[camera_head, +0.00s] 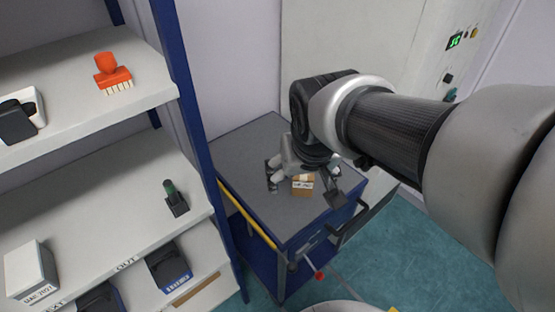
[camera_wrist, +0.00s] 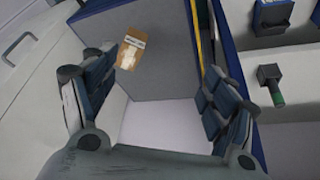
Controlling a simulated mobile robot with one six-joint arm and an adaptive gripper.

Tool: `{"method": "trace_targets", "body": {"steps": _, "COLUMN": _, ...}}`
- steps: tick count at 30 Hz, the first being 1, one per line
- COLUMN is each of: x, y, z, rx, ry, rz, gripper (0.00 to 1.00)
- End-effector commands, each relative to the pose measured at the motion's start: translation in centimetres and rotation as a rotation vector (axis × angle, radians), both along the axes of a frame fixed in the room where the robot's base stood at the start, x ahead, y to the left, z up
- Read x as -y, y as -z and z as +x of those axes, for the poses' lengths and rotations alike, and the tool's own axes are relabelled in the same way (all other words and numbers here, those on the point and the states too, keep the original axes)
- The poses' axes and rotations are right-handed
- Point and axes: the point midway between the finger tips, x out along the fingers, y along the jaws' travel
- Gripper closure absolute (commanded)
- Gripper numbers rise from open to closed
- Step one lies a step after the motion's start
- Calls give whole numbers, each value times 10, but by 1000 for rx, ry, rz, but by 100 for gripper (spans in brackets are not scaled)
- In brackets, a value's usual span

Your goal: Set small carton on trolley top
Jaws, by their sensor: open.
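The small carton (camera_head: 302,185) is a brown box with a white label. It sits on the grey top of the blue trolley (camera_head: 240,150), towards the front right. In the wrist view the carton (camera_wrist: 131,48) lies on the trolley top (camera_wrist: 165,75), left of centre. My gripper (camera_head: 302,188) is above the trolley top, with its fingers on either side of the carton in the head view. In the wrist view my gripper (camera_wrist: 155,100) is open, with nothing between its fingers, and the carton is apart from them. My arm hides part of the trolley's back right.
A shelf rack (camera_head: 185,110) with blue posts stands left of the trolley. It holds an orange brush (camera_head: 112,75), a dark green-topped tool (camera_head: 174,198) and a white box (camera_head: 31,270). A pale cabinet (camera_head: 350,40) stands behind. The trolley's left top is clear.

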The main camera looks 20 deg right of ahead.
Motion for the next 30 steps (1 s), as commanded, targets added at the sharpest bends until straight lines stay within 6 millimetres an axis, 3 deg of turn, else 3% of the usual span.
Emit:
{"method": "trace_targets", "body": {"steps": 1, "x": -10, "y": -9, "z": -24, "rx": 13, "ry": -34, "rz": 2, "gripper": 22}}
{"method": "trace_targets", "body": {"steps": 3, "x": -21, "y": -12, "z": -53, "rx": 12, "ry": -74, "rz": 6, "gripper": 22}}
{"method": "trace_targets", "body": {"steps": 6, "x": -32, "y": -13, "z": -85, "rx": 12, "ry": -124, "rz": 11, "gripper": 22}}
{"method": "trace_targets", "body": {"steps": 10, "x": -40, "y": -11, "z": -110, "rx": 11, "ry": -165, "rz": 16, "gripper": 22}}
{"method": "trace_targets", "body": {"steps": 15, "x": -42, "y": -9, "z": -119, "rx": 9, "ry": -182, "rz": 18, "gripper": 22}}
{"method": "trace_targets", "body": {"steps": 30, "x": -42, "y": -10, "z": -118, "rx": 10, "ry": -180, "rz": 17, "gripper": 22}}
